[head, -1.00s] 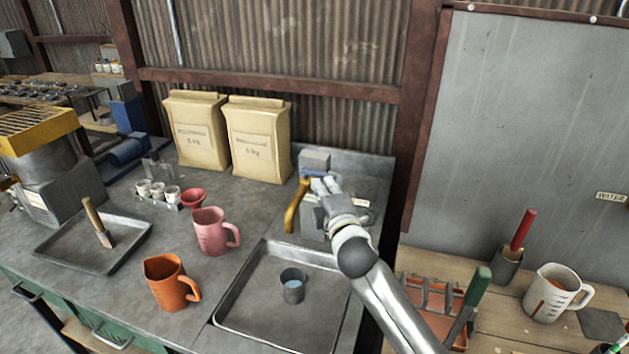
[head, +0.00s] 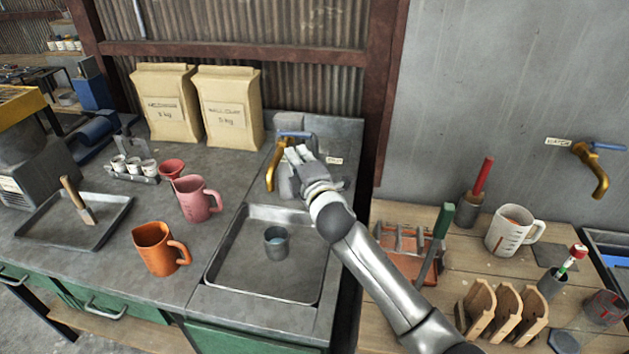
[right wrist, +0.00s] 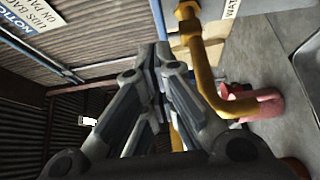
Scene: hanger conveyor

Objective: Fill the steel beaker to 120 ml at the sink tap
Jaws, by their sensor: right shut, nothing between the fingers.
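The steel beaker (head: 277,243) stands upright in the shallow sink basin (head: 240,289), with some bluish water showing inside; its level marks are too small to read. The brass sink tap (head: 272,168) with a blue handle (head: 294,134) is at the back of the basin. Its spout also shows in the right wrist view (right wrist: 207,80). My right gripper (head: 297,152) is beside the tap, just below the handle, with its fingers shut and empty. In the right wrist view the closed fingertips (right wrist: 158,58) are left of the spout. No stream shows between spout and beaker. My left gripper is out of view.
An orange jug (head: 155,249) and a pink jug (head: 190,198) stand left of the basin. A tray (head: 45,226) holds a brush-like tool. On the right, a wooden bench (head: 400,214) carries a white jug (head: 508,231). A second tap (head: 597,172) is on the wall.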

